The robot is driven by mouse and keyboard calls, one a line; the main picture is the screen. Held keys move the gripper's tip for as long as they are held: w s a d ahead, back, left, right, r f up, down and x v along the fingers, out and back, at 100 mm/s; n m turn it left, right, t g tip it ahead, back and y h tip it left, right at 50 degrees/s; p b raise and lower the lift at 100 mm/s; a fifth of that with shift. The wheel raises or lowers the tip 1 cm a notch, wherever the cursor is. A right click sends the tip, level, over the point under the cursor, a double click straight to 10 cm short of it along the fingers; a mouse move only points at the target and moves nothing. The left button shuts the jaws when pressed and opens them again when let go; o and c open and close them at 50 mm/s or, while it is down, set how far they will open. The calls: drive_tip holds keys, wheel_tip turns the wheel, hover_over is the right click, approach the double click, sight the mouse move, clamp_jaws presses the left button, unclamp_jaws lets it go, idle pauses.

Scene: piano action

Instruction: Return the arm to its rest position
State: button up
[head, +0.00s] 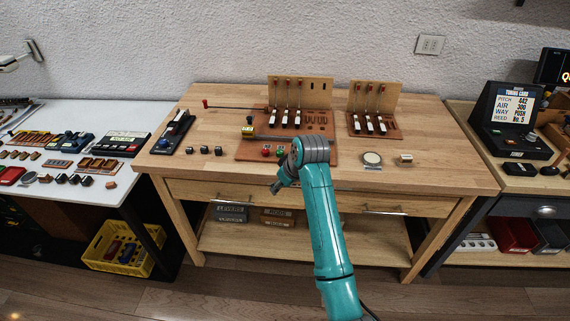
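My teal arm reaches up from the bottom of the head view and bends at a grey joint over the front of the wooden workbench (450,172). The far end of the arm, where my gripper (276,187) is, shows only as a small dark tip at the bench's front edge. Its fingers are too small and too hidden to make out. I see nothing held there. The arm hides part of the brown base board behind it.
Two upright piano action models (300,92) (374,101) stand at the bench's back. A round pale disc (372,158) and a small block (406,159) lie right of the arm. Small dark blocks (204,150) lie left. Side tables flank the bench. A yellow crate (112,250) sits below left.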

drive_tip(key=s+d+f+m+t, duration=0.1)
drive_tip(key=s+d+f, duration=0.35)
drive_tip(key=f, duration=0.35)
drive_tip(key=s+d+f+m+t, duration=0.2)
drive_tip(key=s+d+f, duration=0.1)
drive_tip(key=s+f, duration=0.4)
drive_tip(key=s+d+f+m+t, duration=0.1)
drive_tip(key=s+d+f, duration=0.15)
drive_tip(key=s, duration=0.25)
drive_tip(key=s+d+f+t+h, duration=0.1)
drive_tip(key=s+d+f, duration=0.15)
drive_tip(key=s, duration=0.35)
drive_tip(key=s+d+f+m+t, duration=0.1)
drive_tip(key=s+d+f, duration=0.15)
drive_tip(key=s, duration=0.25)
drive_tip(key=s+d+r+m+t+h, duration=0.1)
drive_tip(key=s+d+r, duration=0.25)
drive_tip(key=s, duration=0.55)
drive_tip(key=s+d+r+m+t+h, duration=0.1)
drive_tip(key=s+d+r, duration=0.25)
drive_tip(key=s, duration=0.65)
drive_tip(key=s+r+m+t, duration=0.1)
drive_tip(key=s+r+t, duration=0.1)
drive_tip(key=s+r, duration=0.9)
drive_tip(key=shift+s+d+r+m+t+h, duration=0.3)
drive_tip(key=shift+d+r+m+t, duration=0.15)
drive_tip(key=shift+r, duration=1.5)
